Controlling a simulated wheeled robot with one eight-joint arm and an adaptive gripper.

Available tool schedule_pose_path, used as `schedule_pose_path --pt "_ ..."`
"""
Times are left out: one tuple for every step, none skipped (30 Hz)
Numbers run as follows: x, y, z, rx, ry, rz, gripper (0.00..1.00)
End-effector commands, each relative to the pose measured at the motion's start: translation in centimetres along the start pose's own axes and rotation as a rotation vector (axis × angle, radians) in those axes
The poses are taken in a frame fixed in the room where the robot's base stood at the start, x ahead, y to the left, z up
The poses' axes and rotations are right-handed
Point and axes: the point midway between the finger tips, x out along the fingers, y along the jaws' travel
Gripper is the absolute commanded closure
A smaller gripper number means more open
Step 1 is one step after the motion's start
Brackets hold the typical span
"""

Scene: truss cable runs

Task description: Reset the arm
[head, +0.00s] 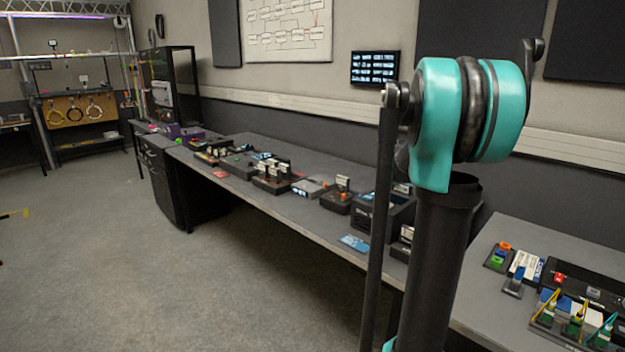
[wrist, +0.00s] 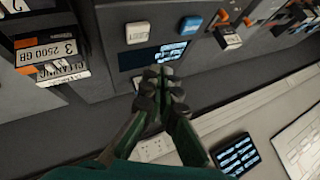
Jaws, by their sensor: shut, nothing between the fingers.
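My gripper (wrist: 162,88) shows in the wrist view, its two dark fingers together at the tips with nothing between them. It points toward a dark equipment panel with a small lit screen (wrist: 154,58). I cannot tell whether the fingertips touch the panel. In the head view my teal and black arm stands upright at the right of centre, and my gripper is out of that view.
A long grey bench (head: 236,190) along the wall carries several small devices. A second bench (head: 483,318) at the right holds coloured parts. A truss frame (head: 60,55) with hanging cable coils (head: 75,110) stands far left.

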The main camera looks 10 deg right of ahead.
Motion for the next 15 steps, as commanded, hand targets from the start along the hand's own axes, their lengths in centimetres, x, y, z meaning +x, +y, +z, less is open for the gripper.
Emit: schedule_pose_path --pt "-0.6 0.4 1.8 -0.034 -0.018 0.003 1.0" --pt "-1.1 0.7 3.0 -0.061 -0.031 0.006 1.0" --pt "-1.7 1.3 4.9 -0.105 -0.051 0.011 1.0" --pt "-2.3 1.9 6.6 -0.143 -0.069 0.014 1.0" --pt "-3.0 2.5 8.3 -0.183 -0.088 0.018 1.0" --pt "-3.9 3.5 10.8 -0.242 -0.115 0.022 1.0" --pt "-4.5 4.4 12.6 -0.287 -0.137 0.026 1.0" --pt "-5.2 5.2 14.5 -0.332 -0.158 0.028 1.0" --pt "-6.2 6.5 16.8 -0.389 -0.185 0.03 1.0" --pt "-6.8 7.4 18.6 -0.434 -0.206 0.032 1.0" --pt "-7.5 8.5 20.2 -0.478 -0.226 0.033 1.0" --pt "-8.4 9.8 22.4 -0.538 -0.254 0.032 1.0" --pt "-9.1 11.0 24.1 -0.582 -0.274 0.032 1.0" --pt "-9.8 12.1 25.6 -0.625 -0.294 0.032 1.0" --pt "-10.6 13.7 27.6 -0.68 -0.32 0.03 1.0"
